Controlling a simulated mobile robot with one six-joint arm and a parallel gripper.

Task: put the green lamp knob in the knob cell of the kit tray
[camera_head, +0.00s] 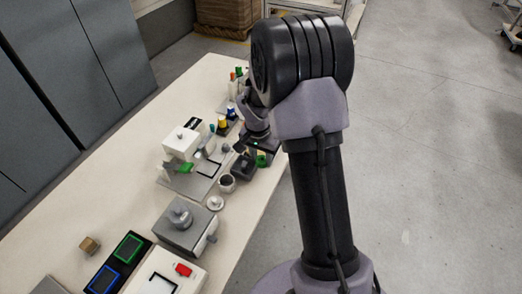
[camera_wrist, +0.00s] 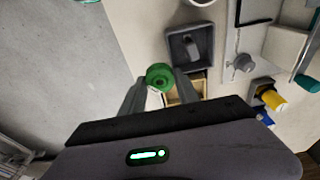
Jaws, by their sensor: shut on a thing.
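The green lamp knob (camera_wrist: 160,76) is a round green piece with a ring-shaped top. It sits between the fingertips of my gripper (camera_wrist: 160,84), which is shut on it. In the wrist view a dark grey square tray cell (camera_wrist: 172,48) with a grey piece inside lies just beyond the knob. A wood-coloured compartment (camera_wrist: 198,80) adjoins it, partly hidden by my right finger. I cannot tell which compartment is the knob cell. In the head view my gripper (camera_head: 260,150) is at the table's right edge beside the dark tray (camera_head: 243,167), and the knob is hidden.
A yellow knob (camera_wrist: 273,98) and a blue one stand right of the tray in the wrist view. A grey fixture plate with a white block (camera_head: 181,143) and a green piece (camera_head: 185,168) lies left of the tray. Floor lies beyond the table edge.

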